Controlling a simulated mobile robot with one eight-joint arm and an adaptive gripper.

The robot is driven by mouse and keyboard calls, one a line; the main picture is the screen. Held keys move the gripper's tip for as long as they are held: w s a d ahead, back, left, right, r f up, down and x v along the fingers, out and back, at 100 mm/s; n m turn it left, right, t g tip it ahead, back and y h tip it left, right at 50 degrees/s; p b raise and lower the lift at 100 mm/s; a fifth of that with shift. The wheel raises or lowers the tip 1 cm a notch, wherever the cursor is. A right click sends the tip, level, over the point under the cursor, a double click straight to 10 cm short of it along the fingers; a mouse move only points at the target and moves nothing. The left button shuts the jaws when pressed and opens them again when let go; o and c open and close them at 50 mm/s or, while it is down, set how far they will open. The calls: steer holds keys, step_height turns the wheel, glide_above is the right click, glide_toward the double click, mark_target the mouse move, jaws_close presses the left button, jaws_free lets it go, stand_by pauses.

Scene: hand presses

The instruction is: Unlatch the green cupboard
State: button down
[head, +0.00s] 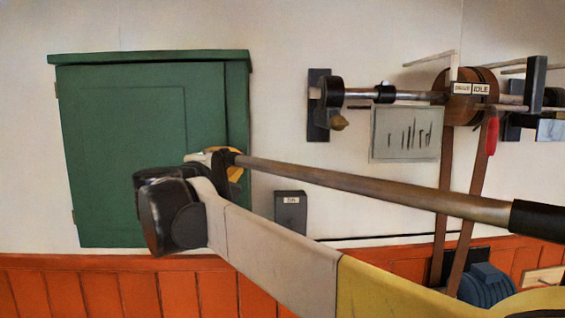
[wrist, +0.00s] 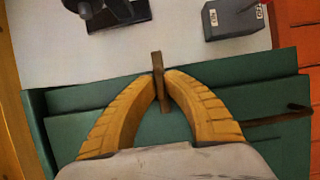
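The green cupboard (head: 110,150) is on the wall at the left in the head view, its door closed. Its green face also fills the lower part of the wrist view (wrist: 70,135). A small brown bar, which looks like the latch (wrist: 158,60), stands at the cupboard's edge in the wrist view. My gripper (wrist: 162,82) has its two yellow fingers closed in on either side of this bar, with the tips seeming to touch it. In the head view my gripper (head: 236,168) is at the cupboard's right edge, and my arm and wrist hide the latch.
A small grey box (head: 290,212) is on the wall right of the cupboard. A line shaft with a wooden pulley (head: 458,95), belts and a red handle (head: 491,135) is further right. A dark thin handle-like piece (wrist: 275,117) shows on the cupboard.

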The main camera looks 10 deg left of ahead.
steer(key=shift+w, duration=0.1)
stand_by(0.3)
steer(key=n+b, duration=0.1)
steer(key=n+t+b, duration=0.1)
steer(key=n+b, duration=0.1)
steer(key=shift+w+d+f+n, duration=0.1)
steer(key=shift+f+n, duration=0.1)
steer(key=shift+n, duration=0.1)
steer(key=n+t+b, duration=0.1)
steer(key=n, duration=0.2)
steer(key=n+t+y+b, duration=0.1)
steer(key=n+b, duration=0.1)
steer(key=n, duration=0.1)
steer(key=shift+r+y, duration=0.1)
steer(key=shift+y, duration=0.2)
steer(key=n+t+y+b, duration=0.1)
steer(key=n+y, duration=0.2)
steer(key=n, duration=0.3)
steer(key=shift+b, duration=0.4)
steer(key=shift+w+r+n+y+b, duration=0.15)
steer(key=shift+n+y, duration=0.4)
steer(key=shift+n, duration=0.6)
steer(key=shift+s+f+n+y+b, duration=0.1)
steer(key=shift+n+y, duration=0.4)
steer(key=shift+n, duration=0.6)
steer(key=shift+w+r+n+y+b, duration=0.15)
steer(key=shift+n+y, duration=0.4)
steer(key=shift+n, duration=0.6)
steer(key=shift+s, duration=0.15)
